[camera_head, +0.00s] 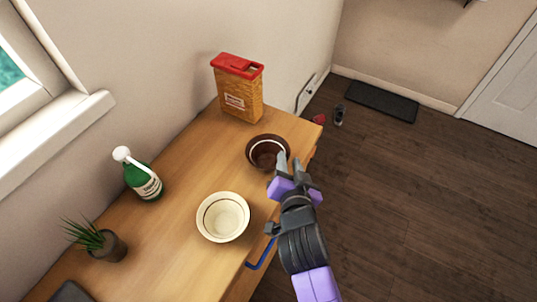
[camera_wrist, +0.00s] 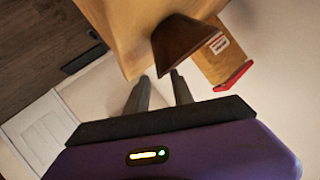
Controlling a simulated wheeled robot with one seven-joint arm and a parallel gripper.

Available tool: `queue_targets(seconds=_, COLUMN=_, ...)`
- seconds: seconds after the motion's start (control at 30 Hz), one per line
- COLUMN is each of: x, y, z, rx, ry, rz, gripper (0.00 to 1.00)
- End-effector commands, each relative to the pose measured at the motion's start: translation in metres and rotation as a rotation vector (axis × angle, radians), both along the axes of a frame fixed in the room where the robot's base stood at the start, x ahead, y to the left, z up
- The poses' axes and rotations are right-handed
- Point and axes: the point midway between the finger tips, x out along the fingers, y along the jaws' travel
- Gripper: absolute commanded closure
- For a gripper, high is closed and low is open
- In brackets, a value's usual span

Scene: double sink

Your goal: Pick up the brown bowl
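In the wrist view the brown bowl (camera_wrist: 185,40) is just beyond my fingertips, near the counter's edge. My gripper (camera_head: 289,163) is at the bowl's lower right side. Whether a finger touches the bowl cannot be told. Part of the bowl's right rim is close behind my fingers in the head view.
A cream bowl (camera_head: 223,217) stands nearer on the counter (camera_head: 175,235). A red-lidded box (camera_head: 238,90) is behind the brown bowl. A green bottle (camera_head: 143,180) and a potted plant (camera_head: 103,243) stand at the left. A blue handle (camera_head: 260,256) is on the counter's front. The floor at right is open.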

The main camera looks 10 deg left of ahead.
Motion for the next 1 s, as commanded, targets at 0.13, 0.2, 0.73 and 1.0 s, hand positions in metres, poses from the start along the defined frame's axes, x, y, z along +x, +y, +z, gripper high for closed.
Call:
queue_targets(seconds=0.13, x=0.018, y=0.003, z=-0.005, rx=0.0, ry=-0.001, rz=0.001, gripper=0.71)
queue_targets(seconds=0.2, x=0.023, y=0.004, z=-0.008, rx=-0.001, ry=-0.001, rz=0.001, gripper=0.71)
queue_targets(seconds=0.73, x=0.025, y=0.005, z=-0.01, rx=-0.001, ry=-0.001, rz=0.001, gripper=1.0)
queue_targets(seconds=1.0, x=0.025, y=0.005, z=-0.01, rx=-0.001, ry=0.0, rz=0.002, gripper=1.0)
